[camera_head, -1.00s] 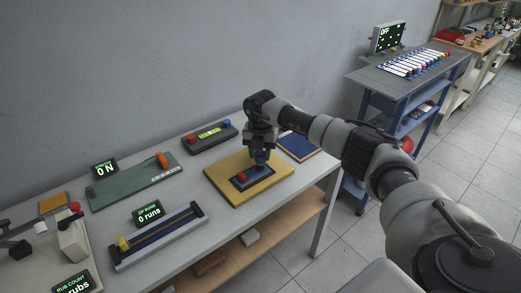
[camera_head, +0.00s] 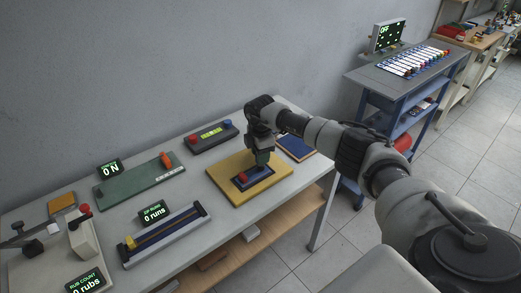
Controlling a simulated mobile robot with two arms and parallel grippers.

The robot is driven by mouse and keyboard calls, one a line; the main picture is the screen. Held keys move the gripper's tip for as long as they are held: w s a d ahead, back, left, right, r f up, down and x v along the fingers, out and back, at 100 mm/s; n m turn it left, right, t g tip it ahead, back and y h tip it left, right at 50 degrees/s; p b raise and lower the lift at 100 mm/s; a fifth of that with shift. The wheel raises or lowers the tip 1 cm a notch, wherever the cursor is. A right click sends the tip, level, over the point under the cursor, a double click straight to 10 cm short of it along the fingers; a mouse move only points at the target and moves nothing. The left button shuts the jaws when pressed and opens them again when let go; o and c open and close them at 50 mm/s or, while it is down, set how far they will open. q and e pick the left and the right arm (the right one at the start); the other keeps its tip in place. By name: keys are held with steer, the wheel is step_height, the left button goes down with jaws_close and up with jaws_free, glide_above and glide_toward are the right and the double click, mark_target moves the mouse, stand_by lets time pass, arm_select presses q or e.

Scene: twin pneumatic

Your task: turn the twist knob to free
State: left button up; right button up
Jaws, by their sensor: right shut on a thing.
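The part at the fingertips looks dark green. A small red knob (camera_head: 243,177) stands at the plate's left part, just left of the fingers and apart from them. My left gripper is not in view.
A box with red and blue buttons (camera_head: 211,137) stands behind the board. A dark blue panel (camera_head: 295,148) lies to its right. A slider rail (camera_head: 165,236) and green board (camera_head: 140,183) lie left. The table's front edge is close to the yellow board.

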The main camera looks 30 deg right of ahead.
steer(key=shift+w+r+m+p, duration=0.15)
steer(key=shift+m+p, duration=0.9)
steer(key=shift+m, duration=1.05)
steer(key=o, duration=0.6)
steer(key=shift+o, duration=0.2)
step_height(320, 180, up, 11)
steer(key=b, duration=0.2)
steer(key=shift+b, duration=0.3)
